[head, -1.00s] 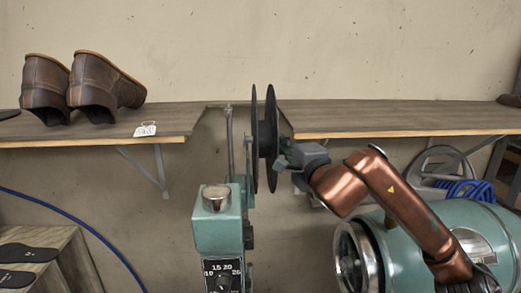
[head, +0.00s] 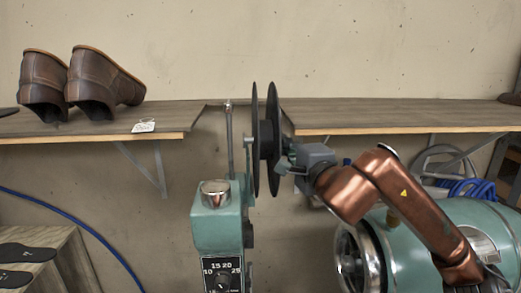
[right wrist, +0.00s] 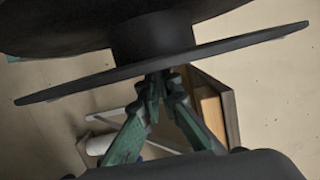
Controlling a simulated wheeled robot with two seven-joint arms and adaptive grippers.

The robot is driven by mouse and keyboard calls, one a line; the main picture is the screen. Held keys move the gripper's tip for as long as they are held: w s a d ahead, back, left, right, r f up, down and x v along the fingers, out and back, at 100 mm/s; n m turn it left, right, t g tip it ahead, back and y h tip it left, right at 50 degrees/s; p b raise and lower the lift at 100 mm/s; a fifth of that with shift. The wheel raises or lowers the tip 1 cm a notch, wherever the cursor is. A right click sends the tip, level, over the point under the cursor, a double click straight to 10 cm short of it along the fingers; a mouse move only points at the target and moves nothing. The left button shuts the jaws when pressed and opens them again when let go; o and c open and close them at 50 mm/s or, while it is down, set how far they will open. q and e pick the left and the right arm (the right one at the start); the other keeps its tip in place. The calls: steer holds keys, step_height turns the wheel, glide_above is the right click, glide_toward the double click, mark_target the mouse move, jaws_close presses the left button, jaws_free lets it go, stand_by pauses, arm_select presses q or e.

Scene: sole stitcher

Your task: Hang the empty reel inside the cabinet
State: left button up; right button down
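The empty reel (head: 273,140) is black, with two flat round flanges and a bare hub between them. It stands on edge above and just right of the teal machine's head, in front of the gap in the shelf. My right gripper (head: 287,160) is at the reel's right side. In the right wrist view, the gripper's fingers (right wrist: 162,82) come together at the middle of the near flange (right wrist: 230,48) and look shut on the reel's end; the exact contact is hidden. No cabinet can be made out. My left gripper is not in view.
The teal stitcher (head: 218,230) with a numbered dial stands close left of the reel, with a thin upright rod (head: 229,140). A wooden shelf (head: 400,116) runs behind, carrying brown boots (head: 95,83) and a tag (head: 144,126). A teal tank (head: 400,245) is at lower right.

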steer(key=s+b, duration=0.2)
steer(key=s, duration=0.5)
steer(key=shift+b, duration=0.4)
stand_by(0.8)
steer(key=shift+r, duration=0.1)
steer(key=s+b, duration=0.1)
steer(key=s, duration=2.9)
stand_by(2.0)
steer(key=shift+a, duration=0.1)
